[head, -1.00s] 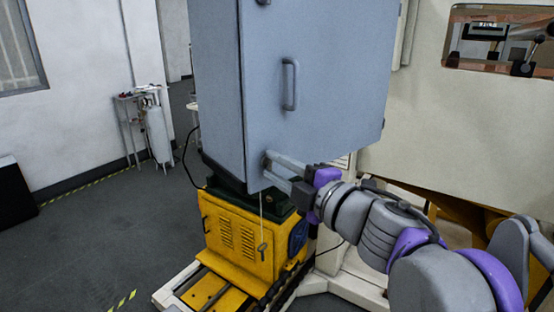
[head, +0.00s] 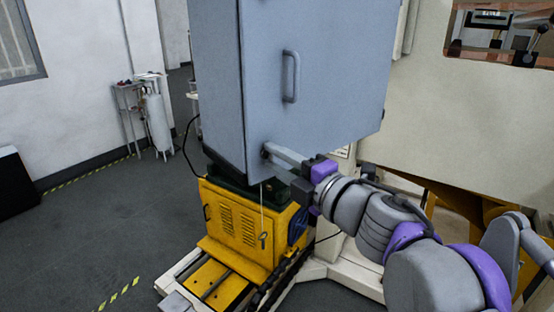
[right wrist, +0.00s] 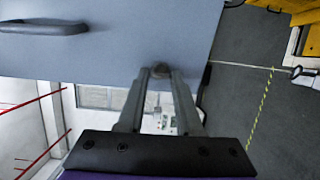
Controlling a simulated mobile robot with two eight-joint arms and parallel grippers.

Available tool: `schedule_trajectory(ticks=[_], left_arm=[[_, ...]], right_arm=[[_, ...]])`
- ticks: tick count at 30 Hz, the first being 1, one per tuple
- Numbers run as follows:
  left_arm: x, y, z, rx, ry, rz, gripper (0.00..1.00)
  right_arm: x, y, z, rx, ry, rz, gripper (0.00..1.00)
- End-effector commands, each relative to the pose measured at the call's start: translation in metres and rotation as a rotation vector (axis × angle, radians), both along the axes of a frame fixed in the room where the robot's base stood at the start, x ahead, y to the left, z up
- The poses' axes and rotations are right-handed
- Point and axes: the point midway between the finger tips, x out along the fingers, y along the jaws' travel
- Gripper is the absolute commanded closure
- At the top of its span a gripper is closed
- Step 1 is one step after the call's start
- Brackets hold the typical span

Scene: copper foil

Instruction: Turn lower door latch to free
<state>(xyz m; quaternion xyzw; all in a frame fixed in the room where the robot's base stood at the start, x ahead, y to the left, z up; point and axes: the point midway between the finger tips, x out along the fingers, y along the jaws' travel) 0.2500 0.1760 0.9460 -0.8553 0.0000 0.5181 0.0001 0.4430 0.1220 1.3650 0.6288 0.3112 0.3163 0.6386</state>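The lower door latch (head: 265,153) is a small dark knob near the lower left corner of the blue-grey cabinet door (head: 335,80). My right gripper (head: 270,151) reaches it from the right. In the right wrist view the latch (right wrist: 161,69) sits between the tips of the two grey fingers (right wrist: 161,75), which appear closed around its sides. The fingers largely hide the latch, so its exact angle cannot be told. The door looks closed. My left gripper is not in view.
A vertical handle (head: 290,77) stands out from the door above the latch. A yellow machine base (head: 235,235) is below the cabinet, and a cord with a small key-like end (head: 263,240) hangs there. A cream machine (head: 450,120) stands at right.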

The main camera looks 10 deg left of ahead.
Motion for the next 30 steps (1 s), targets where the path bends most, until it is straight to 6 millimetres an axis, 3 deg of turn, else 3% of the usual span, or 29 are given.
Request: schedule_trajectory(ticks=[1,4,14,30], left_arm=[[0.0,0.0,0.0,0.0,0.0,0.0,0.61],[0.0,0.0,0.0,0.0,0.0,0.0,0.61],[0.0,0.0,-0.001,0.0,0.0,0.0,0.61],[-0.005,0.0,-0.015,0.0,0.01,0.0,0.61]], right_arm=[[0.0,0.0,0.0,0.0,0.0,0.0,0.55],[0.0,0.0,0.0,0.0,0.0,0.0,0.38],[-0.001,-0.002,0.0,0.001,0.001,-0.001,0.38],[-0.056,-0.075,-0.001,-0.001,0.001,-0.004,0.38]])
